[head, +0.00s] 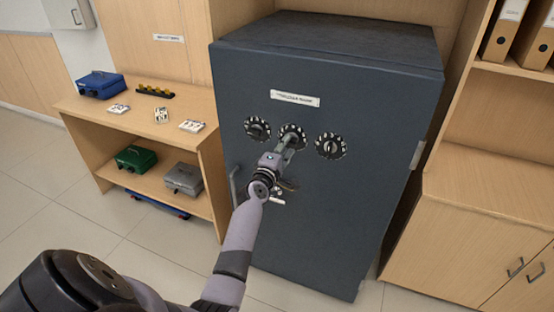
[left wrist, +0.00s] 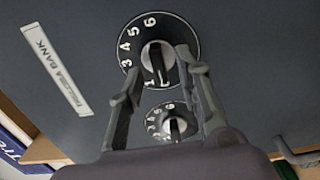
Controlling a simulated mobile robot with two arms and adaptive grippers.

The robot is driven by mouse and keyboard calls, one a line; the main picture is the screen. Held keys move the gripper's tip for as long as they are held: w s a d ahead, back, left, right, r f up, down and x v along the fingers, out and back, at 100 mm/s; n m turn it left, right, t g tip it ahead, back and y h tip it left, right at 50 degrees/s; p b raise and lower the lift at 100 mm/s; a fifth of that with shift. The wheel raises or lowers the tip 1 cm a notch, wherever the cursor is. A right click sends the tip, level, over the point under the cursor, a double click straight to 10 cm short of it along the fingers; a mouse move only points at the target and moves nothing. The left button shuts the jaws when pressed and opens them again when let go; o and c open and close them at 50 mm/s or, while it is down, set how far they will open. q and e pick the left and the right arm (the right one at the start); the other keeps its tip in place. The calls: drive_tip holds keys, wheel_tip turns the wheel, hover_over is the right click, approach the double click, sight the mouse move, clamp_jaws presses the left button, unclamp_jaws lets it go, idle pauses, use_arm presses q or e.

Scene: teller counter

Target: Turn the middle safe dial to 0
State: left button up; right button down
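The dark safe (head: 237,98) carries three round dials in a row. My left gripper (head: 290,140) is at the middle dial (head: 292,128) and hides part of it. In the left wrist view, this dial appears to be the larger one (left wrist: 151,22). Contact with the knob cannot be told. My right gripper is not in view.
The left dial (head: 257,127) and right dial (head: 331,146) are close on either side. A label (head: 295,98) is above them. A handle (head: 233,185) is at the door's left. Wooden shelves (head: 95,105) with cash boxes stand left, a wooden cabinet (head: 480,225) right.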

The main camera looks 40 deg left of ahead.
use_arm(q)
drive_tip(key=v, duration=0.9)
drive_tip(key=shift+s+d, duration=0.15)
drive_tip(key=shift+s, duration=0.2)
drive_tip(key=s+d+f+m+g+h, duration=0.1)
drive_tip(key=d+f+m+g, duration=0.2)
drive_tip(key=f, duration=0.8)
drive_tip(key=s+d+f+m+g+h, duration=0.25)
drive_tip(key=d+f, duration=0.25)
drive_tip(key=f, duration=0.6)
drive_tip(key=s+d+f+m+g, duration=0.1)
drive_tip(key=s+d+f+m, duration=0.2)
drive_tip(key=s+f, duration=0.35)
drive_tip(key=s+d+f+m+g, duration=0.2)
drive_tip(key=s+d+f+m, duration=0.1)
drive_tip(key=f, duration=0.6)
drive_tip(key=s+d+f+m+g, duration=0.3)
drive_tip(key=s+f+m+g, duration=0.15)
drive_tip(key=s+f, duration=0.85)
drive_tip(key=s+f+m+g, duration=0.1)
drive_tip(key=s+f+m, duration=0.1)
drive_tip(key=s, duration=1)
drive_tip(key=s+f+m+g, duration=0.2)
drive_tip(key=s+m, duration=0.3)
drive_tip(key=s, duration=0.6)
drive_tip(key=shift+s+f+g, duration=0.3)
drive_tip(key=shift+s+f, duration=0.1)
drive_tip(key=shift+f, duration=0.35)
